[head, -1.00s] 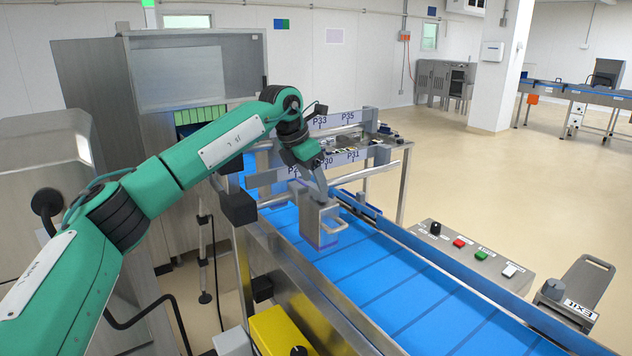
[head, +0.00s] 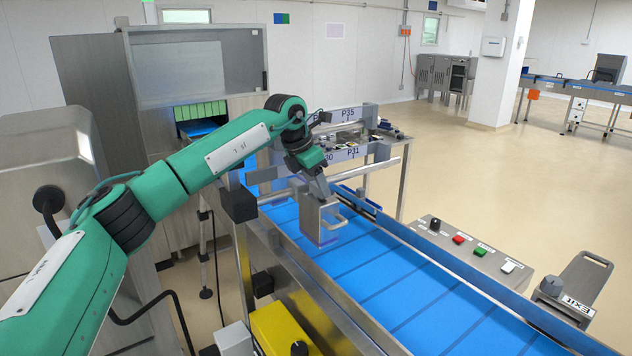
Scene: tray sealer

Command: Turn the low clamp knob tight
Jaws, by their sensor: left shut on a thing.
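My left arm comes in from the left and ends in a grey gripper (head: 320,236) pointing down over the blue belt (head: 400,294). The gripper's body is boxy, with a loop-shaped bracket on its right side. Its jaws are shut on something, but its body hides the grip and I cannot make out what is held. I cannot pick out the low clamp knob for certain. My right gripper is not in view.
A control box (head: 470,249) with a black knob and red, green and white buttons stands right of the belt. A grey plate marked EXIT (head: 578,309) is at lower right. A yellow box (head: 283,328) and black blocks (head: 240,205) line the near side. Open floor lies beyond.

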